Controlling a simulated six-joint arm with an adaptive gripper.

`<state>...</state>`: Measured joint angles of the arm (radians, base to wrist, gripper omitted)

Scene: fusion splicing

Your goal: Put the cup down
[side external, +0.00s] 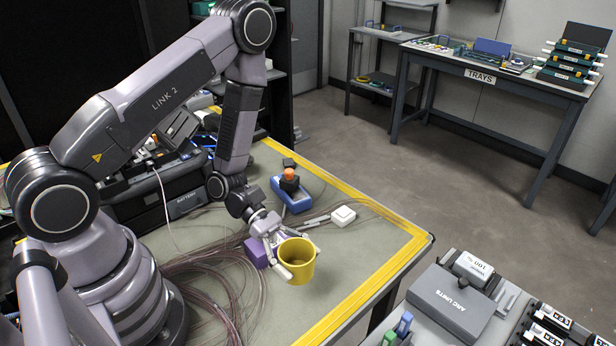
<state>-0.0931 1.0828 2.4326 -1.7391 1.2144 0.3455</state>
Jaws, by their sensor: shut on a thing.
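The far finger is partly hidden by the cup. I cannot tell whether the cup's base touches the table or is slightly above it.
A purple block (257,252) is just left of the cup. A blue holder (292,197) with an orange-topped part and a white box (343,216) stand behind. Loose fibres (215,275) spread to the left. The table's yellow-striped right edge (385,268) is near; bare table lies in front.

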